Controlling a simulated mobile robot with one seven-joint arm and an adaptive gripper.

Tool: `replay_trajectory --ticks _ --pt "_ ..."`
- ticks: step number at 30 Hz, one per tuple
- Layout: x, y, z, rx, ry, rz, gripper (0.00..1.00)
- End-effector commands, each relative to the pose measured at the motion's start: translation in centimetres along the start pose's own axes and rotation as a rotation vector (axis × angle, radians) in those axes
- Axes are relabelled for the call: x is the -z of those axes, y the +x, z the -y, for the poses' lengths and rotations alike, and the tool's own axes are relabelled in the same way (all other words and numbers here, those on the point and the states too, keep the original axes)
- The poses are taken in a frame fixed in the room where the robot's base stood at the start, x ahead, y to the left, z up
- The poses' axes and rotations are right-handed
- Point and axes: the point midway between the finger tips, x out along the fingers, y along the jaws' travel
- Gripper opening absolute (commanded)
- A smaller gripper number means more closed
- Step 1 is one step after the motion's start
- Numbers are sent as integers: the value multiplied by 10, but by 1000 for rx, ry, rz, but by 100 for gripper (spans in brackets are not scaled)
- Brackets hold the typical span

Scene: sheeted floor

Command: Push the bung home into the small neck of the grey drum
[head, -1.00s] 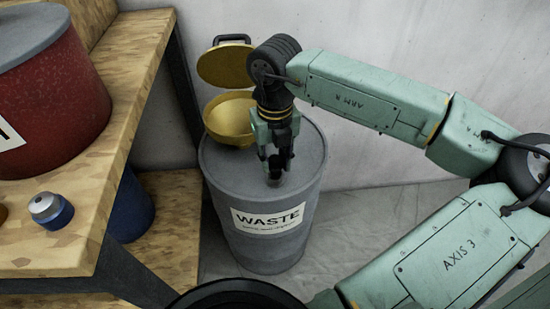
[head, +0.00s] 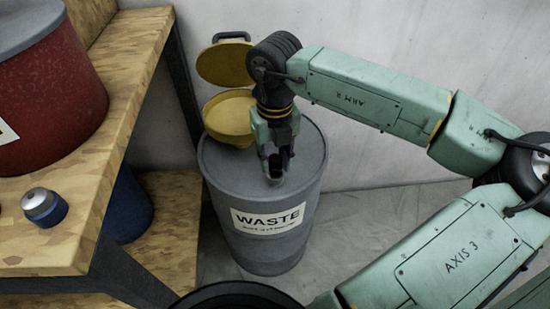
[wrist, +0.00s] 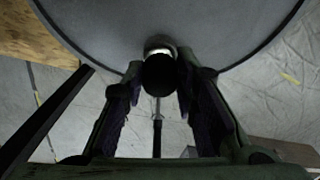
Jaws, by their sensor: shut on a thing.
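The grey drum (head: 238,181) stands upright on the sheeted floor with a white WASTE label on its front. My gripper (head: 275,168) points down over the front part of the drum's top. In the wrist view, my gripper (wrist: 158,85) is shut on the dark round bung (wrist: 158,75), held between the fingertips. The pale metal small neck (wrist: 158,46) shows just beyond the bung, partly hidden by it. The bung and neck appear in line or nearly so. I cannot tell whether the bung is seated in the neck or how deep.
A yellow funnel (head: 228,115) with its lid (head: 225,64) raised stands at the back of the drum top. A wooden bench (head: 120,125) on the left holds a red drum (head: 50,95) and a small blue-and-silver can (head: 44,207). Clear floor lies to the right.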

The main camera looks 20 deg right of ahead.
Motion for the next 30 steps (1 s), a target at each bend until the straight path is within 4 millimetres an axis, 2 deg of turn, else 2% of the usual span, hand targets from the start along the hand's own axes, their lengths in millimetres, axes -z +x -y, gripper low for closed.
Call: replay_trajectory --ticks 10,30 --pt "0 1 0 0 0 0 0" --pt "0 15 0 1 0 1 0"
